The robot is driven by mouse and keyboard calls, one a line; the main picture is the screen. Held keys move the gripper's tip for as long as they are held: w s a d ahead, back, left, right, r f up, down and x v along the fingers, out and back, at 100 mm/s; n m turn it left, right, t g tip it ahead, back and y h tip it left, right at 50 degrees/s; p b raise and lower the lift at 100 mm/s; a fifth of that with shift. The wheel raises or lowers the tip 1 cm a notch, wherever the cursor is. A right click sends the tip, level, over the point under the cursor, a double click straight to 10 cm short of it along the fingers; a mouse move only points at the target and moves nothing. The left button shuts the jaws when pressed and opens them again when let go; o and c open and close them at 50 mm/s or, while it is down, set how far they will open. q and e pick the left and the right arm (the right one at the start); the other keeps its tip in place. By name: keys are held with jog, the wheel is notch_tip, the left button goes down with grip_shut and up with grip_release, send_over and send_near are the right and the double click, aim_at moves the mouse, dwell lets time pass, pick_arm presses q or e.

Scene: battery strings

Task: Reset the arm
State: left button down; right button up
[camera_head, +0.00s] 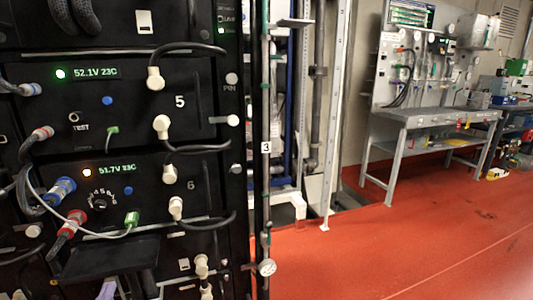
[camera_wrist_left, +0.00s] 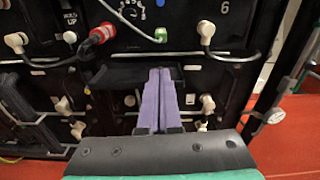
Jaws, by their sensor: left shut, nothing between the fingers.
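My left gripper (camera_wrist_left: 160,72) has purple fingers that lie together with nothing between them. It points at the front of a black battery rack (camera_head: 150,120). In the head view only a bit of purple (camera_head: 107,291) shows at the bottom edge, below a black ledge (camera_head: 105,258). In the left wrist view the fingertips overlap the same ledge (camera_wrist_left: 115,75); I cannot tell whether they touch it. The rest of my left arm is hidden in the head view. My right gripper is in neither view.
Cables with white plugs (camera_head: 162,126) and a red plug (camera_wrist_left: 99,34) stick out from the rack. A round gauge (camera_head: 267,267) hangs on a pole right of it. The red floor (camera_head: 400,240) is clear up to a grey workbench (camera_head: 435,117).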

pick_arm(q)
jog(key=s+d+f+n+g+h, duration=0.15)
jog(key=f+n+g, duration=0.25)
jog(key=f+n, duration=0.5)
jog(key=s+d+f+n+g+h, duration=0.1)
jog(key=s+f+n+g, duration=0.3)
jog(key=f, duration=1)
jog(key=s+d+f+n+g+h, duration=0.1)
jog(key=f+n+g, duration=0.2)
jog(key=f+n, duration=0.65)
jog(key=s+d+f+n+g+h, duration=0.3)
jog(key=s+d+f+n+g, duration=0.3)
jog(key=s+f, duration=0.55)
jog(key=s+a+r+t+p, duration=0.1)
jog(key=s+r+p, duration=0.8)
jog(key=p, duration=1.3)
jog(key=s+a, duration=0.1)
jog(key=s, duration=0.2)
jog(key=shift+a, duration=0.15)
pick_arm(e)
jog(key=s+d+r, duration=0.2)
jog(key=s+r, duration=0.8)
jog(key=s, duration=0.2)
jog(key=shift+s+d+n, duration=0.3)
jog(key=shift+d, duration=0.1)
pick_arm(q)
jog(key=shift+s+r+n+y, duration=0.15)
jog(key=shift+n+y, duration=0.1)
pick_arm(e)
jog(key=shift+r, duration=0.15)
